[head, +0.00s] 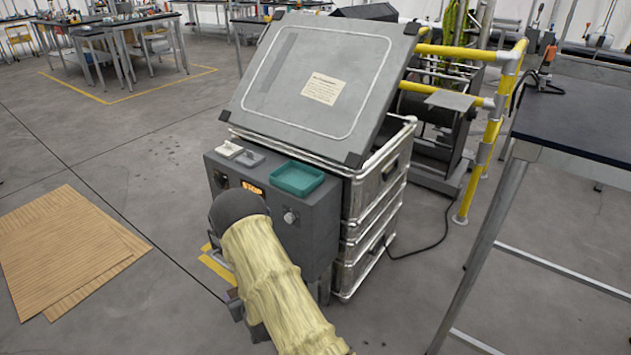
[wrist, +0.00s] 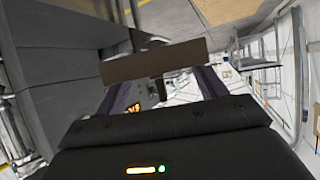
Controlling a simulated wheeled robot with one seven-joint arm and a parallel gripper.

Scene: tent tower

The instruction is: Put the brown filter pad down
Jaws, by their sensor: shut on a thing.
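The brown filter pad (wrist: 156,61) shows in the wrist view as a flat, narrow brown bar across the fingertips. My gripper (wrist: 163,82) is shut on it, with a finger on either side below the bar. A dark grey panel fills the left of the wrist view, and I cannot tell if the pad touches it. In the head view my yellow-sleeved arm is in front of the grey control box (head: 268,207), and it hides the pad and most of the gripper.
A teal tray (head: 298,179), a white pad (head: 230,149) and a grey pad (head: 250,158) lie on the control box. Behind it, stacked metal cases (head: 372,205) carry a tilted grey lid (head: 300,60). Brown sheets (head: 65,250) lie on the floor left. A dark-topped table (head: 590,125) stands right.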

